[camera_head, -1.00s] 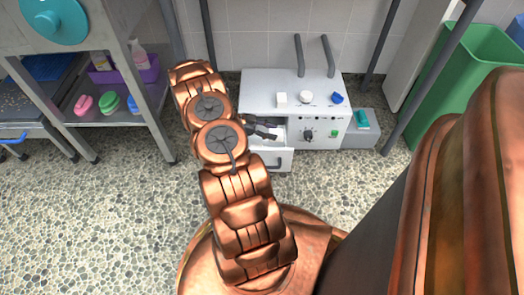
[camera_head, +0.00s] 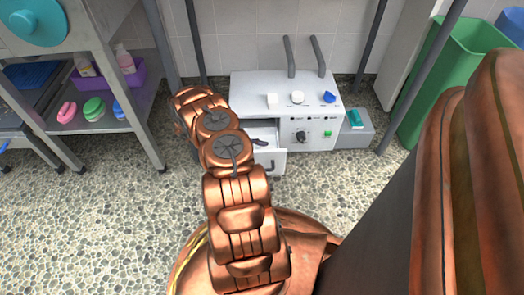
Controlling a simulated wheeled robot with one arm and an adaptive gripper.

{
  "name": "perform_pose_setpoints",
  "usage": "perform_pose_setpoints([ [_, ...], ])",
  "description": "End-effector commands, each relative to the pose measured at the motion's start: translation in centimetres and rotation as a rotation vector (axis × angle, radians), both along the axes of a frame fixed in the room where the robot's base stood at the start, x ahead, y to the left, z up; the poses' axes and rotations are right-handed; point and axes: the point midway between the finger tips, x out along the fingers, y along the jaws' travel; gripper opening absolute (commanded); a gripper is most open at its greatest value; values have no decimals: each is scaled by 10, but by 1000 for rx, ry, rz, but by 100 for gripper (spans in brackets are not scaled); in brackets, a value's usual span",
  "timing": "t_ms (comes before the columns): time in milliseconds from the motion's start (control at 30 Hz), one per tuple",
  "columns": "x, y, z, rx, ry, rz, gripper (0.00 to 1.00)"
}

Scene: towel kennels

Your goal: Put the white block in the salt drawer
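The white block (camera_head: 272,101) sits on top of the white machine, left of a round white piece. The salt drawer (camera_head: 274,156), in the lower left of the machine's front, is pulled open; part of its inside shows, and my arm covers its left side. My gripper (camera_head: 260,142) is mostly hidden behind my arm; only a small dark tip shows over the open drawer. No block shows at that tip, and I cannot tell whether the fingers are open or shut.
A round white piece (camera_head: 297,97) and a blue piece (camera_head: 329,97) also sit on the machine (camera_head: 247,88). A teal item (camera_head: 355,119) lies on a grey box at right. A metal shelf (camera_head: 120,122) stands left and a green bin (camera_head: 450,80) right. The pebbled floor in front is open.

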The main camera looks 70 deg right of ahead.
Motion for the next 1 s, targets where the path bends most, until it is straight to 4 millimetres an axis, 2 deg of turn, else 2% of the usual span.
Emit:
perform_pose_setpoints([
  [267, 0, 1, -1, 1, 1, -1, 0],
  [300, -1, 1, -2, 2, 1, -1, 44],
  [533, 0, 0, -2, 0, 0, -1, 68],
  [1000, 2, 0, 2, -2, -1, 1, 68],
])
